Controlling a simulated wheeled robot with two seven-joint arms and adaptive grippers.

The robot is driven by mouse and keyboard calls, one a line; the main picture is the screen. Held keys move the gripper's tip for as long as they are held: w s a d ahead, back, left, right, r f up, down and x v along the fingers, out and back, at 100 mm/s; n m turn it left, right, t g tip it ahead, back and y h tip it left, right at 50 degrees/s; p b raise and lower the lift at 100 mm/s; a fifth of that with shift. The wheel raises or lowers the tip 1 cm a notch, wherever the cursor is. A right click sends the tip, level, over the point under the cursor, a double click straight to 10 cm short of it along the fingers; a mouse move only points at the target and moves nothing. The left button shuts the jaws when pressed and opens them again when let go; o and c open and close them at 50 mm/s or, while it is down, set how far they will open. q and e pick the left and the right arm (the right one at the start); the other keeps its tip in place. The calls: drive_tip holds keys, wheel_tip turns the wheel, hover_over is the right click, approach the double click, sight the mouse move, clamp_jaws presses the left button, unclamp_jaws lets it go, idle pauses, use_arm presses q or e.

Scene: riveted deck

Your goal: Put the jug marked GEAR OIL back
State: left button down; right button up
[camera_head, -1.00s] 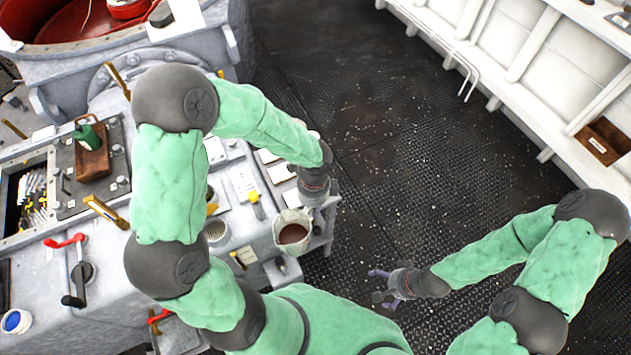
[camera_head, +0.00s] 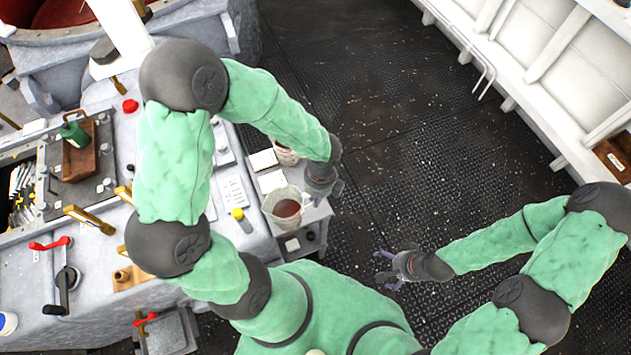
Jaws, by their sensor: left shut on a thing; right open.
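A translucent jug (camera_head: 284,210) with dark brown liquid in it is at the console's right end. My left gripper (camera_head: 310,199) is shut on its right side, and the jug looks upright. I cannot read any marking on it, nor tell if its base touches the surface below. A second similar container (camera_head: 286,156) with brownish contents stands behind it, partly hidden by my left forearm. My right gripper (camera_head: 390,267) is open and empty over the dark floor.
The grey console (camera_head: 90,270) carries a red-handled crank (camera_head: 66,275), brass handles and pale cards (camera_head: 271,181). A green bottle (camera_head: 74,133) sits in a brown wooden holder (camera_head: 82,158). A white ribbed wall (camera_head: 560,70) runs along the right. The floor between is clear.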

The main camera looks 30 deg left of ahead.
use_arm(q)
drive_tip(key=w+a+f+b, duration=0.1)
drive_tip(key=w+f+b, duration=0.3)
drive_tip(key=w+f, duration=0.8)
drive_tip(key=shift+w+a+f, duration=0.2)
drive_tip(key=shift+w+f, duration=0.2)
drive_tip(key=shift+w, duration=0.6)
drive_tip(key=shift+f, duration=0.15)
drive_tip(key=c, duration=1.6)
unclamp_jaws()
drive_tip(key=o, duration=0.3)
drive_tip(key=shift+o, duration=0.2)
wheel_tip(320, 180, up, 12)
drive_tip(key=p, duration=0.3)
drive_tip(key=shift+w+d, duration=0.25)
drive_tip(key=shift+w, duration=0.05)
